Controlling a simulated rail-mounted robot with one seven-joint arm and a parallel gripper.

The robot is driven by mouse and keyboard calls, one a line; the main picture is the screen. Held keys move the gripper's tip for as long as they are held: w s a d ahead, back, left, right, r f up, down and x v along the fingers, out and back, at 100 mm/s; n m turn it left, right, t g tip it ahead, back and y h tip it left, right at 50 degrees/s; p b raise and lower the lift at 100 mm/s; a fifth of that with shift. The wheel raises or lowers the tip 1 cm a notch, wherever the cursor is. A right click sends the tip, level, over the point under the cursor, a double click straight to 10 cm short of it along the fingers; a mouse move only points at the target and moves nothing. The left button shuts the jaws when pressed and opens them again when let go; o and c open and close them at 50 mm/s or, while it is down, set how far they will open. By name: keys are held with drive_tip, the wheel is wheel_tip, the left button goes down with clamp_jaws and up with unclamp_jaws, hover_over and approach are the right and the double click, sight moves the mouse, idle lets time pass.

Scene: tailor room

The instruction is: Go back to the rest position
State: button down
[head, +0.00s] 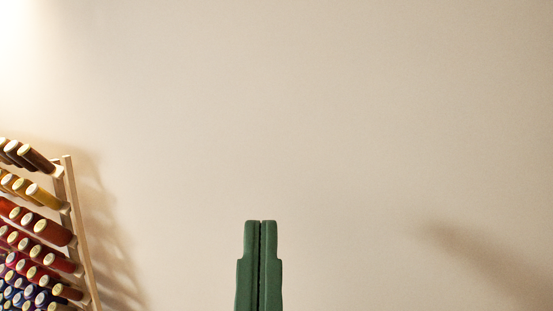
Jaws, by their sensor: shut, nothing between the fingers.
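My gripper (261,224) rises from the bottom edge, a little left of the middle of the head view. Its two green fingers point up and lie side by side with only a thin dark line between them. It is shut and holds nothing. The rest of my arm is below the picture and hidden.
A wooden rack (76,225) with several rows of coloured thread spools (53,232) stands at the left edge, apart from my gripper. A plain beige wall (330,110) fills the background. A soft shadow falls on it at the lower right.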

wheel_tip(320, 180, up, 20)
drive_tip(key=d+p, duration=0.1)
drive_tip(key=p, duration=2)
drive_tip(key=shift+d+m+p, duration=0.3)
drive_tip(key=shift+p, duration=0.1)
idle(2.0)
